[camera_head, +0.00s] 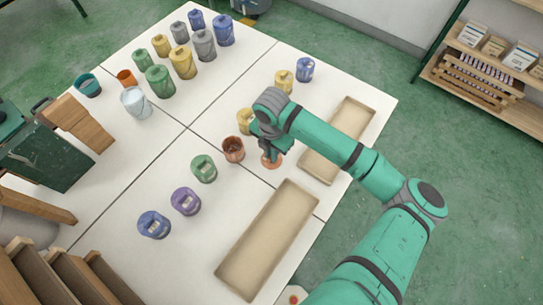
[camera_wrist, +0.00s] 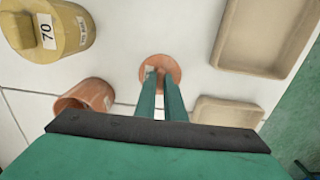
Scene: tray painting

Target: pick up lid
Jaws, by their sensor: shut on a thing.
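The lid is a round orange-brown disc (camera_head: 270,164) just right of the open orange-brown pot (camera_head: 233,149). In the wrist view the lid (camera_wrist: 160,64) sits at the tips of my green fingers, which cover part of it. My gripper (camera_wrist: 160,78) is shut on the lid near its middle. I cannot tell whether the lid touches the table or is slightly above it. The open pot (camera_wrist: 88,96) also shows in the wrist view, left of my fingers and apart from the lid.
A yellow lidded pot (camera_head: 245,121) stands close behind my gripper. Two beige trays lie to the right, one nearer (camera_head: 232,271) and one farther (camera_head: 318,172). Green (camera_head: 204,168), purple (camera_head: 186,201) and blue (camera_head: 154,224) pots stand to the left. Several more pots stand at the back.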

